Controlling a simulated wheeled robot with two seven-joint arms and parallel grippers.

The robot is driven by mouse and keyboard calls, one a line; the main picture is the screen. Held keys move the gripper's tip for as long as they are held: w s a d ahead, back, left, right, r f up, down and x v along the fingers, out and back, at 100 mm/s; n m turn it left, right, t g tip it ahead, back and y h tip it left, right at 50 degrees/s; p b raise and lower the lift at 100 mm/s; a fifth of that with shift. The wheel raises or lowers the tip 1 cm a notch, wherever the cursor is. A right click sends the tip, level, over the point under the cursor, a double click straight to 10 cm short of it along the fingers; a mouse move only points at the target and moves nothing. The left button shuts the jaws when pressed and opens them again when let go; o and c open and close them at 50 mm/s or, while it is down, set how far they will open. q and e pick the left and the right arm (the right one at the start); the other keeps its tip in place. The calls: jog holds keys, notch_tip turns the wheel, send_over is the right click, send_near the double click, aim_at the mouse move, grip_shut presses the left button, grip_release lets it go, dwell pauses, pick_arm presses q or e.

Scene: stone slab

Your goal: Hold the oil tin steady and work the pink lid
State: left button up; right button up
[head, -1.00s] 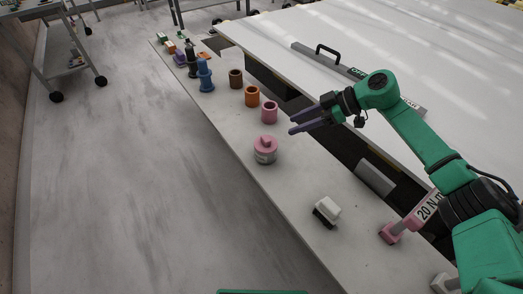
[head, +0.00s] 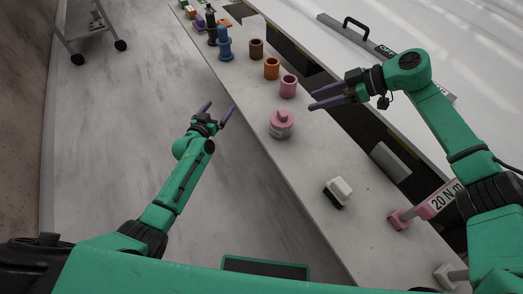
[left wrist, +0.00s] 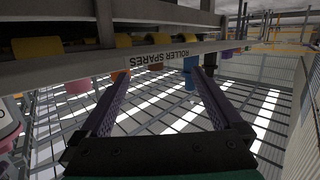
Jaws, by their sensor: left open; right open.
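The oil tin (head: 280,131), pale with a label, stands upright on the narrow slab in the head view. Its pink lid (head: 282,117) with a knob sits on top. My left gripper (head: 216,110) is open and empty, off the slab's left edge, apart from the tin. My right gripper (head: 312,100) is open and empty above the slab, to the right of the tin and beyond it. In the left wrist view, the open left fingers (left wrist: 160,73) have nothing between them, and part of the tin (left wrist: 7,120) shows upside down at the left edge.
Pink (head: 288,87), orange (head: 271,68) and brown (head: 256,49) cups and a blue bottle (head: 224,44) stand farther along the slab. A white block (head: 340,189) lies nearer.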

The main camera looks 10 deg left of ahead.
pick_arm(q)
notch_tip(320, 180, up, 3)
jog(key=d, duration=0.3)
jog(key=m+t+h, duration=0.1)
jog(key=m+h, duration=0.2)
jog(key=h, duration=0.1)
send_near(285, 119)
notch_tip(285, 119, down, 4)
jog(key=a, duration=0.2)
jog(key=x, duration=1.4)
jog(key=shift+d, duration=0.25)
jog(key=shift+s, duration=0.1)
grip_shut()
